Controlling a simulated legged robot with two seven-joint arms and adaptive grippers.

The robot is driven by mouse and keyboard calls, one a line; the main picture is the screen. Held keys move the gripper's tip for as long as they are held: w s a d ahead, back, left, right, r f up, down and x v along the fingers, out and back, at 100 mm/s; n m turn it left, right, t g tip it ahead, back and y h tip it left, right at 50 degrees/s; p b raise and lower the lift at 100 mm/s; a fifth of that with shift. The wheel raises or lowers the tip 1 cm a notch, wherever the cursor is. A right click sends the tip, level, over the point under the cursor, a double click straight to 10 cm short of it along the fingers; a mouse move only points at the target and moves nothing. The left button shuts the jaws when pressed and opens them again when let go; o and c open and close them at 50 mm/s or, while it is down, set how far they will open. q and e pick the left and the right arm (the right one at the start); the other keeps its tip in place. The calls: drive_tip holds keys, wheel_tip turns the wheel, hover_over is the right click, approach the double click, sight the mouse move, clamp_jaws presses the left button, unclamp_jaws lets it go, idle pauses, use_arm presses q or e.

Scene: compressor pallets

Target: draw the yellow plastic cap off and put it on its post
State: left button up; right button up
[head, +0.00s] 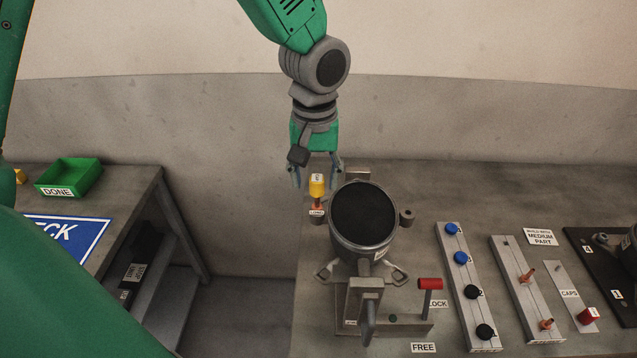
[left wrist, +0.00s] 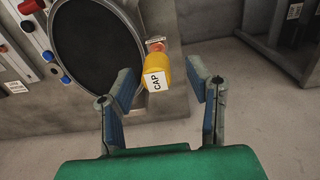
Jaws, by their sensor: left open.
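The yellow cap (head: 317,186), labelled CAP, sits on a copper-coloured stub beside the dark round compressor (head: 363,215). In the left wrist view the yellow cap (left wrist: 155,72) shows between the fingers, with room on both sides. My left gripper (head: 317,178) is open and points down around the cap; it also shows in the left wrist view (left wrist: 160,78). I cannot tell any contact. A narrow strip labelled CAPS (head: 563,283) lies at the right, with a red cap (head: 588,316) at its near end. A bare post for the yellow cap is not clear to see. My right gripper is not in view.
A red-handled lever (head: 430,285) stands near the LOCK and FREE labels. A rail with blue and black knobs (head: 468,280) and one with copper pins (head: 525,285) lie between compressor and CAPS strip. A green DONE tray (head: 69,177) stands on the left table.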

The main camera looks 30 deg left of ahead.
sight(314, 177)
use_arm(q)
drive_tip(key=shift+d, duration=0.2)
clamp_jaws()
drive_tip(key=shift+a, duration=0.25)
drive_tip(key=shift+a+r, duration=0.3)
drive_tip(key=shift+r, duration=0.05)
drive_tip(key=shift+d+r, duration=0.2)
drive_tip(key=shift+r, duration=0.35)
drive_tip(key=shift+d+r, duration=0.2)
drive_tip(key=shift+r, duration=0.35)
drive_tip(key=shift+a+r, duration=0.3)
drive_tip(key=shift+r, duration=0.65)
drive_tip(key=shift+d+r, duration=0.2)
drive_tip(key=shift+r, duration=0.4)
